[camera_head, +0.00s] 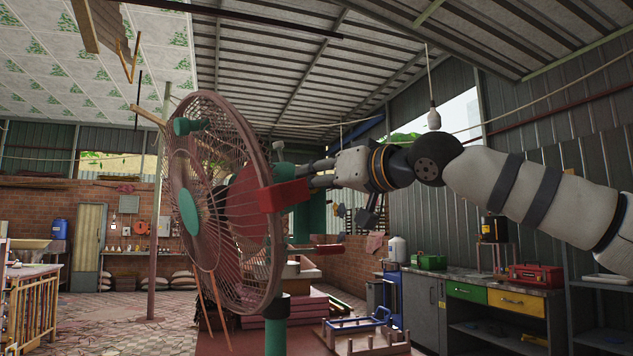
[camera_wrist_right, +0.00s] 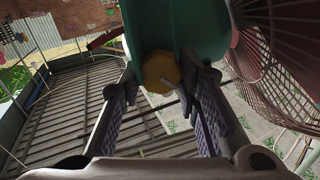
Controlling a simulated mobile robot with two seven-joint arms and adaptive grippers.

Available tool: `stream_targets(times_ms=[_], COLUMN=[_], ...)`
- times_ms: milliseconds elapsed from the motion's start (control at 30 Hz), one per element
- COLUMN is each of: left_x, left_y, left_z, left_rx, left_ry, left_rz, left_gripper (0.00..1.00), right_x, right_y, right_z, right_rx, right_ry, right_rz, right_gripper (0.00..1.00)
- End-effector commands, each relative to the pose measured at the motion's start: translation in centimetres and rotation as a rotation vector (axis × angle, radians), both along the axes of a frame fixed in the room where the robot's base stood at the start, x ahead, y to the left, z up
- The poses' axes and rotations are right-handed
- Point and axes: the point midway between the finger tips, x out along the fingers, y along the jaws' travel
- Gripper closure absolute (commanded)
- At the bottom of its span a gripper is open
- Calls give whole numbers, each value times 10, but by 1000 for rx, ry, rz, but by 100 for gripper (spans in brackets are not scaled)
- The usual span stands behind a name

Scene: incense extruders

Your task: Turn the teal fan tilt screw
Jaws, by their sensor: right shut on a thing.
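The teal fan shows at the left of centre in the head view, with a brown-red wire cage, a teal hub (camera_head: 190,211) and a teal post (camera_head: 276,325). In the right wrist view its teal body (camera_wrist_right: 185,25) fills the top middle. The yellow faceted tilt screw (camera_wrist_right: 160,72) sticks out below that body. My right gripper (camera_wrist_right: 158,88) is shut on the screw, with a finger on each side. In the head view the right arm comes in from the right, and its fingertips are hidden beside the fan. My left gripper is not in view.
The fan cage (camera_wrist_right: 275,60) stands close to my right gripper's right finger in the wrist view. A red block (camera_head: 284,195) shows beside the fan in the head view. A workbench (camera_head: 470,285) with a green toolbox (camera_head: 429,262) and a red toolbox (camera_head: 536,275) stands at right.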

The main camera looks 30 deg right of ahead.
Motion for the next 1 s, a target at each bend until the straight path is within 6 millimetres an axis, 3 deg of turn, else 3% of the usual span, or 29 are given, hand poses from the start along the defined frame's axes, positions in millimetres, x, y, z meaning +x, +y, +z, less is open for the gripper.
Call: stream_targets(times_ms=[600,1000], left_x=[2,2], left_y=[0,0], left_z=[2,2], left_rx=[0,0], left_ry=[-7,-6], left_rz=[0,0], left_gripper=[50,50], right_x=[0,1], right_y=[-1,-1], right_z=[-1,-2], right_rx=[536,721], right_ry=[91,122], right_rz=[0,1], right_gripper=[98,98])
